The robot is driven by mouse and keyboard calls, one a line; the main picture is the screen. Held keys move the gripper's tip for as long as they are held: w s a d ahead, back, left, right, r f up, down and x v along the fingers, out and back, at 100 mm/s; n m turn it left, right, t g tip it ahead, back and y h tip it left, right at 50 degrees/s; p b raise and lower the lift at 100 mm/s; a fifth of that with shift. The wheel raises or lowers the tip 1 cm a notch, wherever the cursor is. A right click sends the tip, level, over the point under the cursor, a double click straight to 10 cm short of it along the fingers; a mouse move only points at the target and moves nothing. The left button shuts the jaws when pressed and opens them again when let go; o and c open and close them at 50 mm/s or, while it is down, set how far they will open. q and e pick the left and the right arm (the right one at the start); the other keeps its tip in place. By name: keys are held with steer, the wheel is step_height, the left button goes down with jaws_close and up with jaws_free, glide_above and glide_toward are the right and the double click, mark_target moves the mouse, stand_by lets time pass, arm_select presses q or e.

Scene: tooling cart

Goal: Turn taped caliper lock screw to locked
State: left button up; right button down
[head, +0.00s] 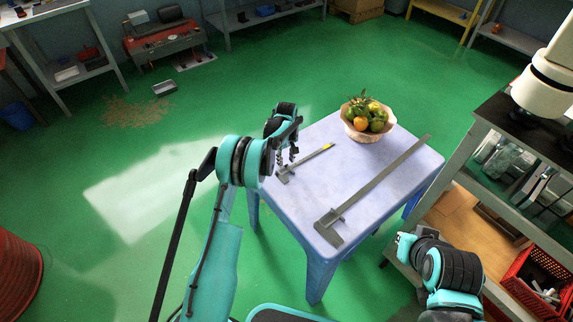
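A small grey caliper (306,162) with yellow tape at its far end lies on the left part of a pale blue-violet table (300,208). Its jaws point toward the table's left edge. A larger plain grey caliper (375,184) lies diagonally across the table to its right. My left gripper (286,157) is above the jaw end of the taped caliper, fingers pointing down and apart, with nothing seen between them. Contact cannot be told. The lock screw is too small to make out. My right gripper (396,252) is low beside the table's right side, its fingers unclear.
A bowl of fruit (369,122) stands at the table's far edge. A shelf unit (497,138) with a red crate (541,283) is close on the right. The table top between the two calipers is clear. Open green floor (200,110) lies left of the table.

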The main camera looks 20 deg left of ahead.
arm_select(q)
steer(key=shift+f, duration=0.7)
jaws_close()
